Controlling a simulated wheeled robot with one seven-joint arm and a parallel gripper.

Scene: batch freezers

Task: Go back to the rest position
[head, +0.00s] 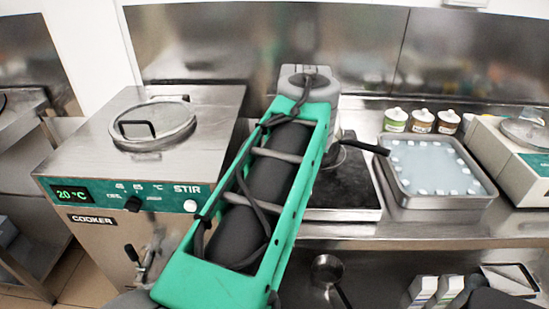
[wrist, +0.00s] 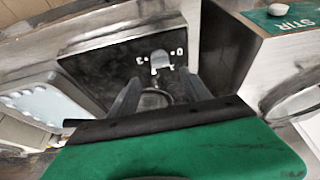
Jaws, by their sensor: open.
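My gripper (wrist: 158,90) shows in the wrist view with its two fingers apart. I see nothing held between them. Beyond the fingers is a dark hot plate (wrist: 105,70) with a small pale knob and marks on its front. A dark curved rim and handle show just behind the fingers, partly hidden by my green wrist housing. In the head view my green arm reaches forward over the counter, and its own links hide the gripper. The hot plate (head: 345,188) stands right of the arm there, with a dark-handled pan (head: 368,146) partly hidden behind the arm.
A cooker (head: 85,160) with a round lid (head: 154,124) and a 20 °C display stands close on the left. A metal tray (head: 383,165) of pale liquid with white pieces is at right. Several small jars (head: 422,121) stand behind it. A ladle (head: 327,269) is at the front.

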